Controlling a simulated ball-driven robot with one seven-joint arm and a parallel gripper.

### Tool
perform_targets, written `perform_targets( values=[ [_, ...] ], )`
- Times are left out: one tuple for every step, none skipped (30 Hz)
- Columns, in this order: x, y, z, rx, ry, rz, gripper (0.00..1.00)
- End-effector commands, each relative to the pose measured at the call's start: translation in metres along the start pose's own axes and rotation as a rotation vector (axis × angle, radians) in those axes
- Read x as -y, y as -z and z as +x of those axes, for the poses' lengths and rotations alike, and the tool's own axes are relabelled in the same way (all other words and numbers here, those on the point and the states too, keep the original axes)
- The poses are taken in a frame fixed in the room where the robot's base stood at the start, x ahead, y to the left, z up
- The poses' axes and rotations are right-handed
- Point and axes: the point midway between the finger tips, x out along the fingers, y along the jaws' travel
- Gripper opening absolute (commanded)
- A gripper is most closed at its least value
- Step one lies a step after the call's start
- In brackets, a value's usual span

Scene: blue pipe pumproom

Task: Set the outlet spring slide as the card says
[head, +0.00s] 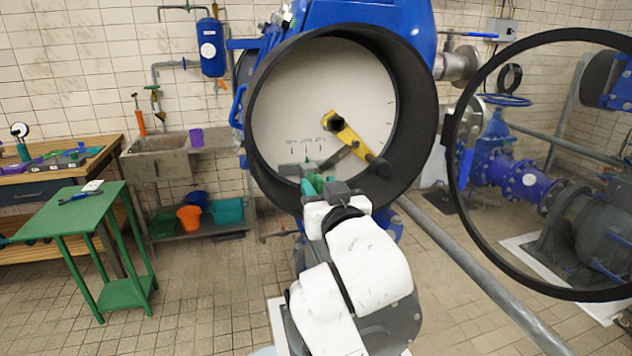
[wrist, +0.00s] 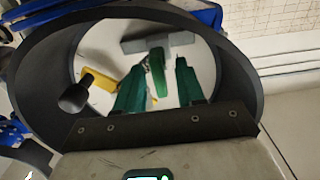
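The outlet spring slide seems to be the green tab (wrist: 158,72) on a grey bar (wrist: 158,43) inside a round black-rimmed housing. In the head view, the grey bar (head: 290,169) shows low on the white dial plate (head: 290,100), below small marks and handwriting too small to read. My gripper (wrist: 160,68) has its two dark green fingers apart, one on each side of the green tab. I cannot tell whether they touch it. In the head view my gripper (head: 318,184) reaches into the housing's lower part and hides most of the tab.
A yellow lever (head: 347,135) with a black knob (head: 379,167) sits right of my gripper. The black rim (head: 425,110) surrounds the workspace. An open round cover (head: 460,200) stands at the right. A green table (head: 70,218) at the left holds a small white item (head: 93,186).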

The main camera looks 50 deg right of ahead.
Motion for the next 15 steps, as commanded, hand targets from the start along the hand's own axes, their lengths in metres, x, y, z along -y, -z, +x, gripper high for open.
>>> perform_targets(
  values=[
    [0.000, 0.002, 0.008, 0.000, -0.002, -0.001, 0.38],
    [0.000, 0.001, 0.011, 0.000, -0.002, 0.000, 0.38],
    [0.000, 0.001, 0.015, 0.001, -0.001, 0.000, 0.38],
    [0.000, 0.001, 0.018, 0.000, -0.001, 0.000, 0.38],
    [0.000, 0.001, 0.020, -0.001, -0.001, 0.001, 0.38],
    [0.000, 0.001, 0.023, -0.001, -0.001, 0.001, 0.38],
    [0.000, 0.001, 0.024, -0.001, -0.001, 0.001, 0.38],
    [0.000, 0.000, 0.025, 0.000, 0.000, 0.001, 0.38],
    [0.000, 0.000, 0.026, 0.000, 0.000, 0.001, 0.38],
    [0.000, 0.000, 0.027, 0.000, 0.000, 0.001, 0.38],
    [0.000, 0.000, 0.027, -0.001, 0.000, 0.001, 0.38],
    [0.000, 0.000, 0.027, -0.001, 0.000, 0.001, 0.38],
    [0.000, 0.000, 0.027, -0.001, 0.000, 0.001, 0.38],
    [0.000, 0.000, 0.027, -0.001, 0.000, 0.001, 0.38],
    [0.000, 0.000, 0.027, -0.001, 0.000, 0.001, 0.38]
  ],
)
